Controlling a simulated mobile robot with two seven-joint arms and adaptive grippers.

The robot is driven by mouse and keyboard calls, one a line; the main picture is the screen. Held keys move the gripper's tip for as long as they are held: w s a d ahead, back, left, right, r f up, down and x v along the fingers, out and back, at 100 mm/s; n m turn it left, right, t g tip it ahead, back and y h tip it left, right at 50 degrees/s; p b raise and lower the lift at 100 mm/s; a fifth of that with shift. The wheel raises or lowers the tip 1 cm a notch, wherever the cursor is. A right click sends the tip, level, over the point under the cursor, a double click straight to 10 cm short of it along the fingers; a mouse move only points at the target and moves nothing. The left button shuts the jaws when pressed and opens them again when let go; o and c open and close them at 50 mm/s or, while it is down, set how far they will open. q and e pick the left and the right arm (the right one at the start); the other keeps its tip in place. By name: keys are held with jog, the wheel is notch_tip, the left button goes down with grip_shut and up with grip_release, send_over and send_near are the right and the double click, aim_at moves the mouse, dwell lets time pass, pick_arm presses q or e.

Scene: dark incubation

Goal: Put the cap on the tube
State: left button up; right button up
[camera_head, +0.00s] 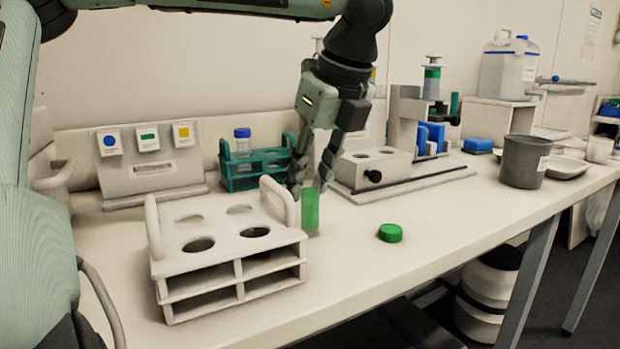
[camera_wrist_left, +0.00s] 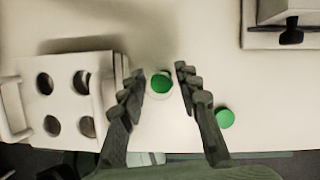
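The tube (camera_head: 311,212), with green contents, stands upright on the table just right of the white rack. In the left wrist view its round top (camera_wrist_left: 161,82) shows green between my fingers. The green cap (camera_head: 390,233) lies apart on the table, to the right of the tube; it also shows in the left wrist view (camera_wrist_left: 224,118). My left gripper (camera_head: 309,184) points down at the top of the tube, hiding its upper end in the head view. In the wrist view its fingers (camera_wrist_left: 160,76) are apart on either side of the tube, with gaps. My right gripper is out of view.
The white four-hole rack (camera_head: 236,268) stands close left of the tube. Behind are a teal rack (camera_head: 257,182) with a blue-capped bottle and a white device (camera_head: 372,168). A grey bucket (camera_head: 525,163) stands right. The table around the cap is clear.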

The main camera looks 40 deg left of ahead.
pick_arm(q)
jog(key=shift+o, duration=0.7)
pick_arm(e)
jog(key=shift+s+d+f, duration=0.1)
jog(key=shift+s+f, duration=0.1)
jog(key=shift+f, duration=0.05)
pick_arm(q)
jog(key=shift+r, duration=0.1)
jog(key=shift+r+p, duration=0.25)
jog(key=shift+p, duration=0.05)
jog(key=v, duration=1.1)
jog(key=shift+d+r, duration=0.2)
jog(key=shift+r, duration=0.1)
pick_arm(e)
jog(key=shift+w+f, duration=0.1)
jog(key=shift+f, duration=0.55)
